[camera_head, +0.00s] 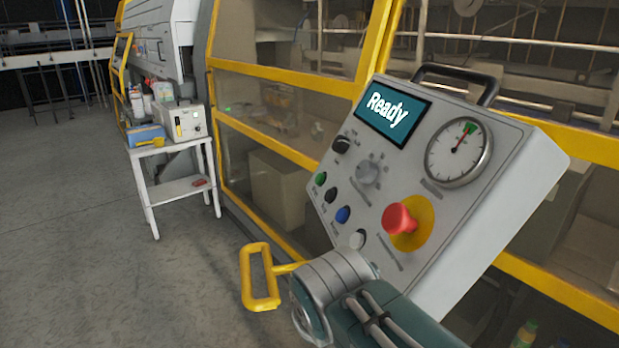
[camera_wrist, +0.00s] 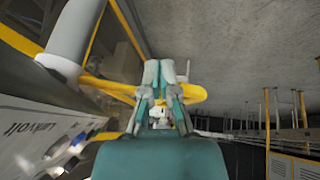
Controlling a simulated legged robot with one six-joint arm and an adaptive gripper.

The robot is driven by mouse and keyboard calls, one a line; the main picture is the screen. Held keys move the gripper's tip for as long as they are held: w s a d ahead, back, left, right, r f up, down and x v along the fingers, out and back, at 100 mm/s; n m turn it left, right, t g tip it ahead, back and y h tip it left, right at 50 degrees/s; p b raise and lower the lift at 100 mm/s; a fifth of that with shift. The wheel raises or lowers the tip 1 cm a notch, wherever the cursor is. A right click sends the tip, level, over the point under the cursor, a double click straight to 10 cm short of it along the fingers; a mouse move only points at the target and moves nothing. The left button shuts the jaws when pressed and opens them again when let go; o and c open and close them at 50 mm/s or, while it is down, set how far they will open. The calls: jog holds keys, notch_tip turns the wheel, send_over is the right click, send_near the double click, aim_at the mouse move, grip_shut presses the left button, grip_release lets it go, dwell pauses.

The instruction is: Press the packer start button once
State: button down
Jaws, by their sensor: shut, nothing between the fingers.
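The grey control panel (camera_head: 440,225) has a column of small buttons on its left side: green (camera_head: 320,179), black (camera_head: 330,195), blue (camera_head: 343,214) and white (camera_head: 357,239). Their labels are too small to read, so I cannot confirm which is start; green is at the top. The screen (camera_head: 393,112) reads "Ready". In the wrist view, my gripper (camera_wrist: 166,72) is shut and empty, with the panel (camera_wrist: 35,140) at lower left, apart from the fingers. In the head view, my arm covers the area below the white button and the fingers are not visible.
A white side table (camera_head: 180,190) stands left; the floor there is open.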

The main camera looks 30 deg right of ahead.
jog(key=n+h, duration=0.5)
jog(key=h, duration=0.1)
send_near(319, 179)
jog(key=shift+t, duration=0.3)
jog(key=s+a+f, duration=0.1)
jog(key=s+f, duration=0.1)
jog(key=s+a+f, duration=0.1)
jog(key=s+f, duration=0.1)
jog(key=s, duration=0.1)
jog(key=s+a+f, duration=0.2)
jog(key=s+f, duration=0.1)
jog(key=shift+f, duration=0.15)
jog(key=w+r+n+t+h, duration=0.2)
jog(key=w+r+n+h, duration=0.2)
jog(key=w, duration=1.1)
notch_tip(319, 179, up, 2)
jog(key=shift+a+r+h, duration=0.15)
jog(key=shift+a+h, duration=0.2)
jog(key=shift+h, duration=0.05)
jog(key=s+d+f, duration=0.1)
jog(key=d+f, duration=0.3)
jog(key=d, duration=0.3)
jog(key=shift+s+d+f, duration=0.25)
jog(key=shift+s+d, duration=0.05)
jog(key=shift+s, duration=0.1)
jog(key=shift+d, duration=0.1)
jog(key=shift+s+d+f, duration=0.1)
jog(key=shift+s+d, duration=0.05)
jog(key=shift+d, duration=0.1)
